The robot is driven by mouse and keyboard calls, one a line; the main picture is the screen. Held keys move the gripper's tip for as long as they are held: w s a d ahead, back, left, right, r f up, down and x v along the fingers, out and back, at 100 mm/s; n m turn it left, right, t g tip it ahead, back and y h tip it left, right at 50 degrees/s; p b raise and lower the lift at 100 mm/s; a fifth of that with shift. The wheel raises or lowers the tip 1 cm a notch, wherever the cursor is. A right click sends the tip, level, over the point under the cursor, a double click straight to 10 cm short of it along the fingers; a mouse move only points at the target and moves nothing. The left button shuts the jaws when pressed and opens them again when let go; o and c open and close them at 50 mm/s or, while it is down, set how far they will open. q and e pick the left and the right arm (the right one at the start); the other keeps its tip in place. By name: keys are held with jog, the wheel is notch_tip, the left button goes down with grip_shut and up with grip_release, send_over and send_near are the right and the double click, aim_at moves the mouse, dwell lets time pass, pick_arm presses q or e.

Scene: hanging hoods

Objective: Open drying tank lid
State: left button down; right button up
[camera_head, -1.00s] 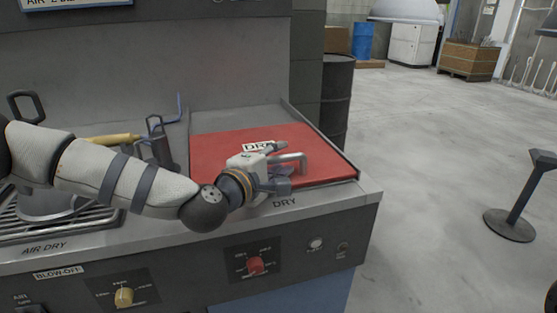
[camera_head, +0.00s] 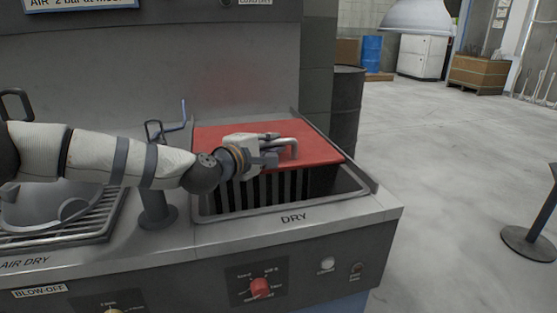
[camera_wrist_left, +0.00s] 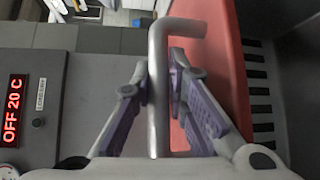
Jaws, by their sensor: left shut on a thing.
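The red drying tank lid (camera_head: 318,148) is raised at its front edge and tilted up over the dry tank (camera_head: 345,182), whose dark slatted inside shows below it. The lid's grey bar handle (camera_head: 292,142) sticks out at its front. My left gripper (camera_head: 272,150) reaches in from the left and is shut on the handle. In the left wrist view the metal handle (camera_wrist_left: 158,90) runs between the purple-padded fingers, with the red lid (camera_wrist_left: 225,60) to the right. My right gripper is not in view.
A dark post (camera_head: 155,195) stands between grate and tank. A dark barrel (camera_head: 346,110) stands behind the bench. A stanchion (camera_head: 530,240) stands on the open floor at right.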

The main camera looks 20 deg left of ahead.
pick_arm(q)
jog(key=shift+w, duration=0.1)
jog(key=c, duration=1.6)
grip_release()
jog(key=shift+o, duration=0.2)
jog(key=v, duration=1.2)
jog(key=shift+a, duration=0.1)
